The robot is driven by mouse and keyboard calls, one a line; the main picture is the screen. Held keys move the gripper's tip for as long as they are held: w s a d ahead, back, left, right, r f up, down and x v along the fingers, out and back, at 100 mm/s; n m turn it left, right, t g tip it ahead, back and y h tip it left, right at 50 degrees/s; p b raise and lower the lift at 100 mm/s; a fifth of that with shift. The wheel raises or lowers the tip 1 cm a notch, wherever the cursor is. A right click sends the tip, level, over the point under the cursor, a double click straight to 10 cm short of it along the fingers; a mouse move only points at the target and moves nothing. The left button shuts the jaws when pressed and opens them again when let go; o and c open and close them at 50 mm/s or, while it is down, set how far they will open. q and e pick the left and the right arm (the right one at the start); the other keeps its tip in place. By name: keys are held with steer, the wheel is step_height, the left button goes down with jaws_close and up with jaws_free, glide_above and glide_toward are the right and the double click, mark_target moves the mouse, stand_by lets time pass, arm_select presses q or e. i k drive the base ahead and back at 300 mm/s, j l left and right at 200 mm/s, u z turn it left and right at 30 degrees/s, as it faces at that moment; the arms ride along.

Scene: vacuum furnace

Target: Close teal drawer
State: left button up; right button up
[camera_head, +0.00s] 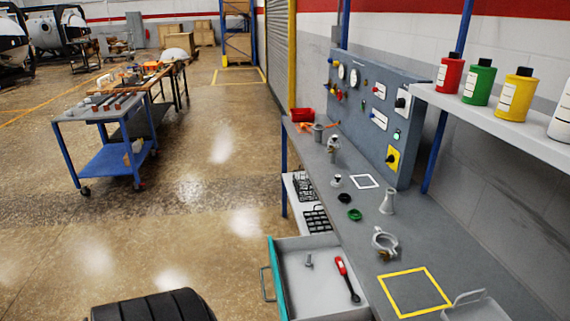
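The teal drawer (277,282) is pulled out to the left from under the grey workbench, at the bottom of the head view. Its teal front faces left and carries a grey bar handle (266,284). Inside the light grey drawer lie a tool with a red handle (343,268) and a small grey bolt (309,261). The drawer's near side is cut off by the bottom edge of the picture. Neither of my grippers is in view.
The grey workbench (371,208) bears metal fittings, a yellow square outline (414,292) and a control panel (370,110). A blue-legged cart (105,150) stands at the left.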

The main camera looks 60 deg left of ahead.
mark_target(318, 291)
steer(key=j+u, duration=0.1)
steer(key=u, duration=0.3)
steer(key=j+u, duration=0.1)
steer(key=u, duration=0.3)
steer(key=j+u, duration=0.1)
steer(key=u, duration=0.3)
steer(key=i+u, duration=0.1)
steer(key=u, duration=0.3)
